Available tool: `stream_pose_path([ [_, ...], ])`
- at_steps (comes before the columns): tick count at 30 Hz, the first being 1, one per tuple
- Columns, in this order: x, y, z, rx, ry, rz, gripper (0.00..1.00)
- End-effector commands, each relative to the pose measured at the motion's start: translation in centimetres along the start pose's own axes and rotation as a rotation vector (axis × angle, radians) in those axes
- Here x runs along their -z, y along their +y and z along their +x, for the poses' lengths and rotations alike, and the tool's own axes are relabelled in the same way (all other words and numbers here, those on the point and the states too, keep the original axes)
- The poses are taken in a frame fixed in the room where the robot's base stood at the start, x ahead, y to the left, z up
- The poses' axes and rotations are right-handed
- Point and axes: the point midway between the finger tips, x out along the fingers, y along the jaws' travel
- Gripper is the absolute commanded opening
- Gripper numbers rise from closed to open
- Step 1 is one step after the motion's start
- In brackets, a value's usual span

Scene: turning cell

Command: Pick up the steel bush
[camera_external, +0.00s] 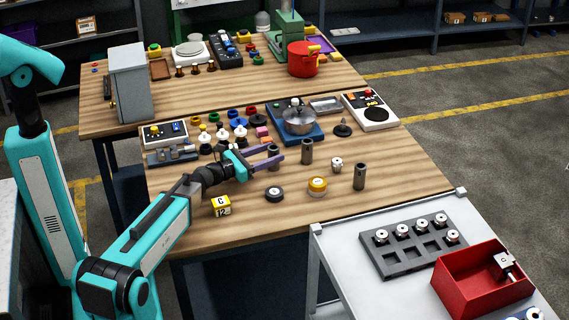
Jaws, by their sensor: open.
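My gripper (279,151) has purple fingers and is open over the wooden table. A dark grey upright cylinder (273,150) shows between or just behind its fingers; I cannot tell whether they touch it. Two similar grey cylinders stand to the right, one close to the fingertips (307,152) and one further right (360,177). A small pale metal piece with a dark centre (337,165) stands between these two. It resembles the round pieces in the grey tray (378,262). The view does not settle which piece is the steel bush.
A black round piece (274,195) and a yellow one (317,185) lie in front of my gripper. A yellow block marked C 12 (221,206) is near the front edge. Behind stand coloured parts and a blue fixture (285,128). A red bin (450,285) is front right.

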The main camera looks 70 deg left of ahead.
Motion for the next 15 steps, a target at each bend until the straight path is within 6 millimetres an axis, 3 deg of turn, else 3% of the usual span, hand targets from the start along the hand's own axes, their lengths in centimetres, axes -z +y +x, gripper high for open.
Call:
stream_pose_path([
  [15,-0.04,0.02,0.55,0.000,0.000,0.000,0.52],
])
